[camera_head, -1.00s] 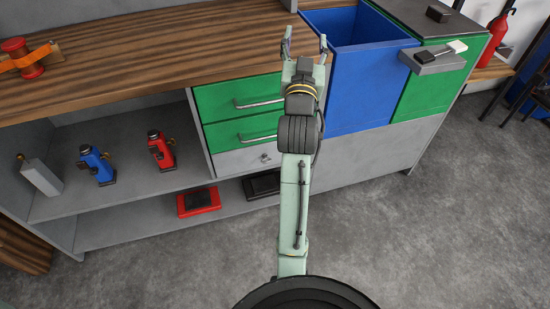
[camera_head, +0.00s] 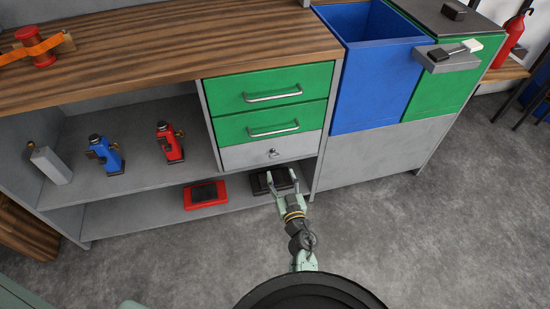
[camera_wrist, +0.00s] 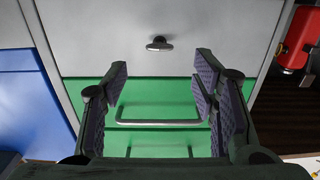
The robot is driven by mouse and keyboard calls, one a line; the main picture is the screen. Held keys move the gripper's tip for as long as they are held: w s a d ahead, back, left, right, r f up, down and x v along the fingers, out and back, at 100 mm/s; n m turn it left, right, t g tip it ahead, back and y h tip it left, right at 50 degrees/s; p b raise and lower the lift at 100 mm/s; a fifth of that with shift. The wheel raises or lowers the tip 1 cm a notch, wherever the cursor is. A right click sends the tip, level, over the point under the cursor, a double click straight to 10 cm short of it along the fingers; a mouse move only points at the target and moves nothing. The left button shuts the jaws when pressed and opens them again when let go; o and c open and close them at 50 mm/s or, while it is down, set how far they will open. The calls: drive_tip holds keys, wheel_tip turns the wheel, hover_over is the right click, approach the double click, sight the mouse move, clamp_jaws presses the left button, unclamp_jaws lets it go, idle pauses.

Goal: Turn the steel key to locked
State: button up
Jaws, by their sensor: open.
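The steel key (camera_head: 273,153) sits in the lock on the front of the grey drawer (camera_head: 243,157), the lowest of the stack. In the wrist view the key (camera_wrist: 159,44) is a small dark crosswise bar on the pale grey front. Its exact turn angle is hard to read. My gripper (camera_head: 281,178) is open and empty, in front of and a little below the grey drawer in the head view. In the wrist view the fingers of my gripper (camera_wrist: 160,80) stand apart, with the key beyond them, between their lines and untouched.
Two green drawers (camera_head: 270,88) with bar handles sit above the grey one. A blue bin (camera_head: 375,90) stands to the right. A red jack (camera_head: 169,143) and a blue jack (camera_head: 103,155) stand on the shelf. A dark case (camera_head: 262,184) lies below the drawer. The floor in front is clear.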

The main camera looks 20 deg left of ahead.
sight(274, 155)
drive_tip(key=x, duration=0.9)
drive_tip(key=shift+c, duration=0.3)
drive_tip(key=c, duration=1.1)
